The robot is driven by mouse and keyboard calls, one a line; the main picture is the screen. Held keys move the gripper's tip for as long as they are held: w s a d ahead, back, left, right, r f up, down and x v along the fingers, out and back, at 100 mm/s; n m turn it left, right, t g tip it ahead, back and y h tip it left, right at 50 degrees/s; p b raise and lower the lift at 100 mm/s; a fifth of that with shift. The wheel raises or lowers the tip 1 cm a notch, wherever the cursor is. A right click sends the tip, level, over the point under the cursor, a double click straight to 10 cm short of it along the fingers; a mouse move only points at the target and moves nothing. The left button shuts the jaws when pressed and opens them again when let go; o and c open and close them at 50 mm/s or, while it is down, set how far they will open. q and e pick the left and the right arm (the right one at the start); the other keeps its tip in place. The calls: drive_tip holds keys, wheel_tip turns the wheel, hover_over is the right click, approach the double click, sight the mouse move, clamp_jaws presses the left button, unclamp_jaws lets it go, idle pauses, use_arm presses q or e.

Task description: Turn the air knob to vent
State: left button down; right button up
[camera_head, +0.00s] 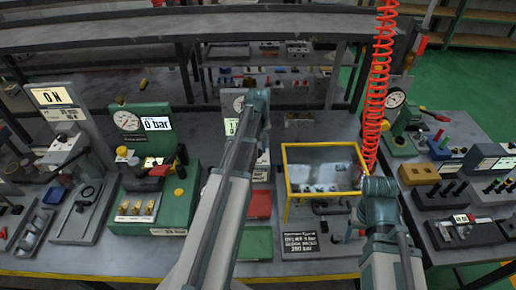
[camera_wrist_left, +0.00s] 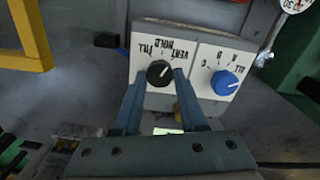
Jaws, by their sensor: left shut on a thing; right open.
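The black air knob (camera_wrist_left: 158,74) is on a white panel (camera_wrist_left: 148,98) in the left wrist view. The words FILL, HOLD and VENT stand upside down above it. Its pale pointer line slants to the upper right, but I cannot tell exactly which word it meets. My left gripper (camera_wrist_left: 160,79) is shut on this knob, one finger on each side. In the head view my left arm hides the knob and the left fingers. My right gripper (camera_head: 367,212) is at the right, near a yellow-framed clear guard; it is open, with its fingers hardly visible.
A blue selector knob (camera_wrist_left: 224,82) sits close to the right of the black knob. In the head view, the yellow frame (camera_head: 322,146) and a red coiled hose (camera_head: 380,90) stand near my right arm. A green 0 bar gauge block (camera_head: 168,208) is at the left.

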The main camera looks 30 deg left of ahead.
use_arm(q)
drive_tip(key=shift+m, duration=2)
drive_tip(key=shift+c, duration=2.3)
unclamp_jaws()
drive_tip(key=shift+r, duration=0.1)
wheel_tip(320, 180, up, 14)
drive_tip(key=p, duration=1.3)
drive_tip(key=shift+f+p, duration=0.2)
drive_tip(key=shift+p, duration=0.2)
